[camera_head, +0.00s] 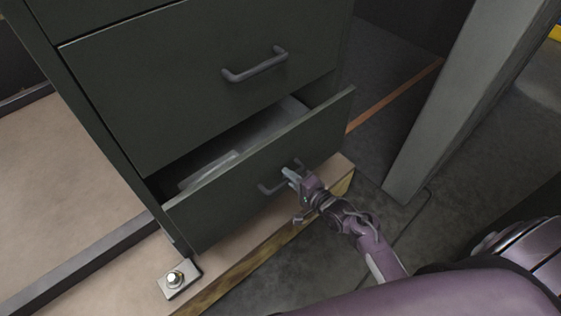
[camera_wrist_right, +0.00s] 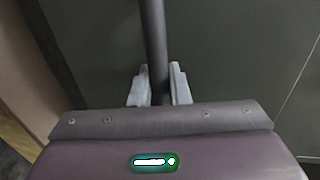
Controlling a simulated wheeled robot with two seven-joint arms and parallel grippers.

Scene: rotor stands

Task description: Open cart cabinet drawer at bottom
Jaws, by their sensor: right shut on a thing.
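The dark green cart cabinet (camera_head: 190,80) stands on a wooden base. Its bottom drawer (camera_head: 235,190) is partly open, with its front pulled away from the cabinet and part of its inside showing. My right gripper (camera_head: 292,175) is shut on the bottom drawer's handle (camera_head: 268,188), near that handle's right end. In the right wrist view the handle bar (camera_wrist_right: 153,45) runs between the two fingers of my right gripper (camera_wrist_right: 158,85), against the green drawer front. Light-coloured material (camera_head: 213,165) shows inside the drawer. My left gripper is not in view.
The drawer above, with its own handle (camera_head: 255,64), is shut. A grey post (camera_head: 465,100) stands to the right of the cabinet. A bolted metal bracket (camera_head: 177,279) sits on the wooden base (camera_head: 240,262) at the cabinet's front left. Dark floor lies in front.

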